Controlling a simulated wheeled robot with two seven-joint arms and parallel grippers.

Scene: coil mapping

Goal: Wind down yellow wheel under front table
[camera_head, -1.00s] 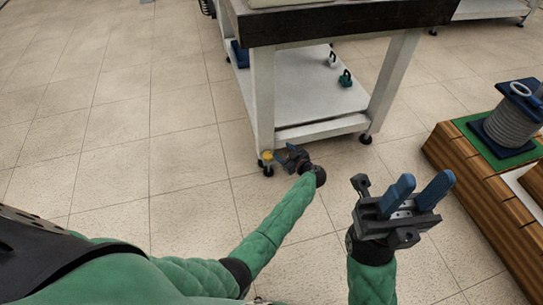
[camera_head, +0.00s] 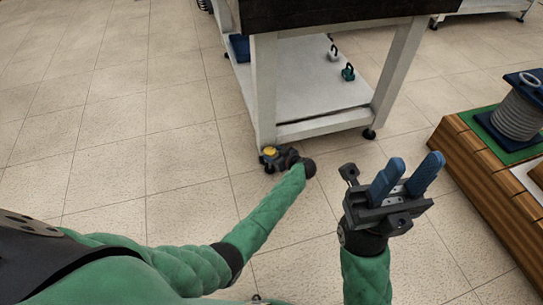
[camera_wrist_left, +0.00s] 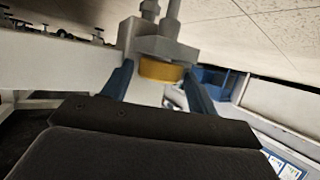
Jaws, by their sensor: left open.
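The yellow wheel (camera_head: 270,152) is at the foot of the near left leg of the front table (camera_head: 262,95). In the left wrist view the yellow wheel (camera_wrist_left: 162,71) shows as a short disc against a grey bracket. My left gripper (camera_head: 274,160) is at this leg, its fingers open. In the left wrist view one blue finger of the left gripper (camera_wrist_left: 158,88) is on each side of the wheel, with gaps visible; contact is not clear. My right gripper (camera_head: 405,175) is open and empty, in the air right of the table leg.
A wooden platform (camera_head: 470,180) with a green top and a grey coil (camera_head: 517,115) stands on the right. The table's lower shelf (camera_head: 315,85) holds a white (camera_head: 333,52) and a green kettlebell-like weight (camera_head: 348,72). The tiled floor on the left is clear.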

